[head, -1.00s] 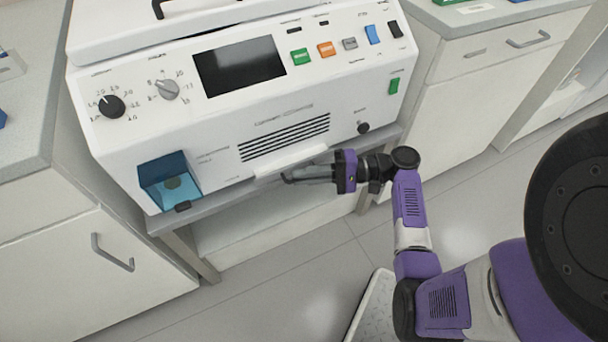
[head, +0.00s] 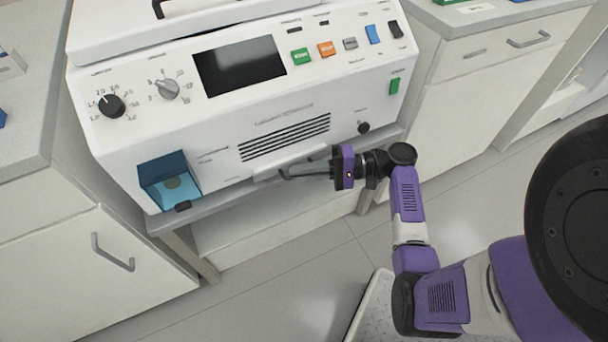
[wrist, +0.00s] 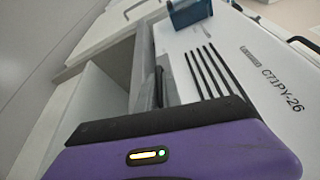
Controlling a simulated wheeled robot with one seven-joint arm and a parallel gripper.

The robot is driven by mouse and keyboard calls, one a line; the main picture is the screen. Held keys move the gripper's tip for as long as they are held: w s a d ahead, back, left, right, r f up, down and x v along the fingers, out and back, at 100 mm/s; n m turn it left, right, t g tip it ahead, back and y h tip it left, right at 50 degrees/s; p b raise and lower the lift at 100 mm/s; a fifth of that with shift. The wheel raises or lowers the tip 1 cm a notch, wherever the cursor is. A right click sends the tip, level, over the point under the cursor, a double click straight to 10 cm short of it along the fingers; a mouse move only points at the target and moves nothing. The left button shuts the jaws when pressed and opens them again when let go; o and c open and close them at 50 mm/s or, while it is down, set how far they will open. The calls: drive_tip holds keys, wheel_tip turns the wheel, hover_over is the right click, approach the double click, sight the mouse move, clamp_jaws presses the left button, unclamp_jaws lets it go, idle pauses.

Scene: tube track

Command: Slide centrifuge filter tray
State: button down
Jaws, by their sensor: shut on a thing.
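The white centrifuge (head: 222,122) stands on a grey bench, with black vent slots on its front. The filter tray (head: 268,173) shows as a pale strip low on that front, under the slots. My gripper (head: 284,174) reaches in from the right, with its fingertips at this strip. It is shut on the tray's front edge, and the fingers hide much of the contact. In the wrist view my gripper's dark finger (wrist: 159,86) lies beside the centrifuge front (wrist: 235,50); the tray cannot be made out clearly there.
A blue see-through box (head: 170,182) sticks out at the front's lower left. A black round knob (head: 363,127) sits right of the slots. Cabinets (head: 80,255) stand on both sides. The floor (head: 300,265) in front is clear.

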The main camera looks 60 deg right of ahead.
drive_tip(key=shift+w+d, duration=0.85)
drive_tip(key=shift+w, duration=0.2)
drive_tip(key=c, duration=1.5)
unclamp_jaws()
drive_tip(key=v, duration=0.7)
drive_tip(key=shift+s+d, duration=0.15)
drive_tip(key=shift+s, duration=0.2)
